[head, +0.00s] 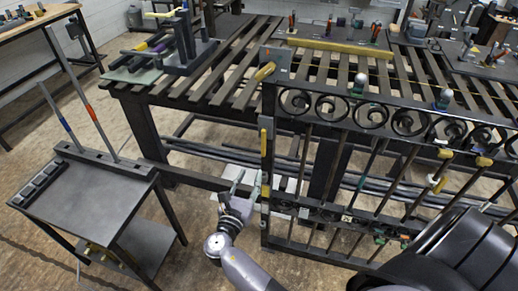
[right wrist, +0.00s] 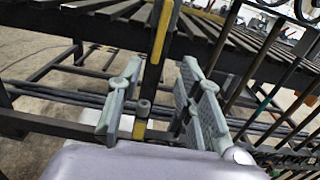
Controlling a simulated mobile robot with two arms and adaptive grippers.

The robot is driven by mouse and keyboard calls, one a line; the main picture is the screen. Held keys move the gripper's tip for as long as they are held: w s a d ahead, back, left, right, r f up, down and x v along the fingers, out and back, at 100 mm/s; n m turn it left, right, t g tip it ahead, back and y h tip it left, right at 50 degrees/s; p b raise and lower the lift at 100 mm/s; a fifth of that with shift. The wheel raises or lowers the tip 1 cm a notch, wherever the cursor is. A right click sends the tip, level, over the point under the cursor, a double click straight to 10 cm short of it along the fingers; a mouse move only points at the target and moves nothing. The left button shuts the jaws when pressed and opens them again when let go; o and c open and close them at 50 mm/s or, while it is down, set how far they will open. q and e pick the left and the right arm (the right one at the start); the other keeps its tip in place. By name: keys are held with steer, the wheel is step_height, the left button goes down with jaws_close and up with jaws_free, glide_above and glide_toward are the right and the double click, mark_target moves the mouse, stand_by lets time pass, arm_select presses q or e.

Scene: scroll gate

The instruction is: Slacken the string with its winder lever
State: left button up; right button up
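The scroll gate (head: 345,112) stands at the right of the head view, with a row of dark scrolls under its top rail. A thin yellow string (head: 405,78) runs along its upper part. A yellow handle-like piece (head: 265,71) sits by a grey plate at the gate's top left corner; I cannot tell if it is the winder lever. A yellow strip (head: 264,141) is on the left post. My right gripper (head: 246,184) is open beside that post, below the strip. In the right wrist view the dark post (right wrist: 157,70) shows between the spread fingers (right wrist: 163,98). My left gripper is out of view.
A slatted bench (head: 205,75) stands behind the gate, with tools and a long yellow bar (head: 335,46) on it. A small dark cart (head: 85,195) with upright rods stands at left. Bare floor (head: 195,255) lies between cart and gate.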

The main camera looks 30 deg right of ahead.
mark_target(263, 147)
steer(key=b+x, duration=0.2)
steer(key=x, duration=1)
steer(key=shift+f+b, duration=0.1)
steer(key=shift+b, duration=0.25)
steer(key=shift+w+d, duration=0.45)
steer(key=shift+c, duration=0.3)
jaws_close()
